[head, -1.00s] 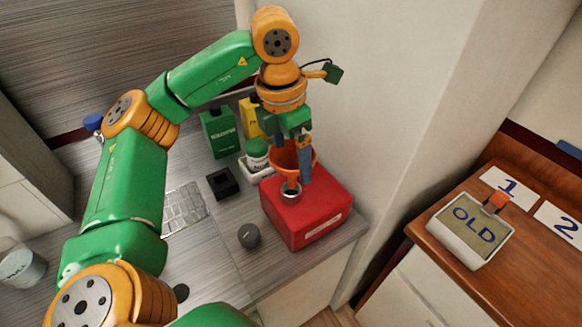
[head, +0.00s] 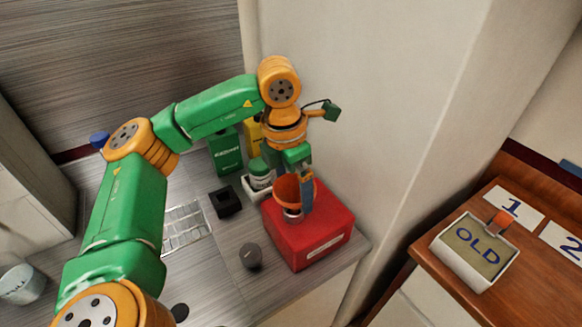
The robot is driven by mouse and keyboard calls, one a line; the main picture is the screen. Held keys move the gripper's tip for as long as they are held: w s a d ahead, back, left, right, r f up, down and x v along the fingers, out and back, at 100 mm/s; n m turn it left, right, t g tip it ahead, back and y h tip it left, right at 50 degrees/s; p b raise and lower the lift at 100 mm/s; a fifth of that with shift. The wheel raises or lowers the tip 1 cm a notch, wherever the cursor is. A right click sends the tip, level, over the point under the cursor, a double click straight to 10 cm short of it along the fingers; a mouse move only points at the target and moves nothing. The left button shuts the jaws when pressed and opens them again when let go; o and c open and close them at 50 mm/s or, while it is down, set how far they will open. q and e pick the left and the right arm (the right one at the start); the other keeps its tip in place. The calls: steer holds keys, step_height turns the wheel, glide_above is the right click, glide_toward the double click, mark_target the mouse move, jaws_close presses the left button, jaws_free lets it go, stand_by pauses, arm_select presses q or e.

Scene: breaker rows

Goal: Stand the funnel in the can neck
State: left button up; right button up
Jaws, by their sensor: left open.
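The red can (head: 322,238) stands near the right end of the grey counter, its metal neck (head: 293,215) on top. The orange funnel (head: 288,191) sits wide end up over the neck, roughly upright. Its cone meets the neck closely and its spout is hidden, seemingly inside. My left gripper (head: 303,188) points down at the funnel's right rim. It is open, with one blue finger showing in front of the funnel's right side; the other finger is hidden. I cannot tell whether a finger still touches the rim. My right gripper is not in view.
A green-lidded jar (head: 260,174), a green box (head: 226,152) and a yellow container (head: 253,134) stand behind the can. A black square holder (head: 225,201) and a dark grey knob-like piece (head: 250,256) lie left of it. A wall rises close on the right.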

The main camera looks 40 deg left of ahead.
arm_select(q)
step_height(320, 180, up, 4)
steer(key=shift+s+f, duration=0.1)
steer(key=shift+s, duration=0.05)
step_height(320, 180, up, 7)
steer(key=s+p, duration=0.1)
steer(key=p, duration=0.1)
steer(key=shift+a+p, duration=0.2)
steer(key=shift+p, duration=0.15)
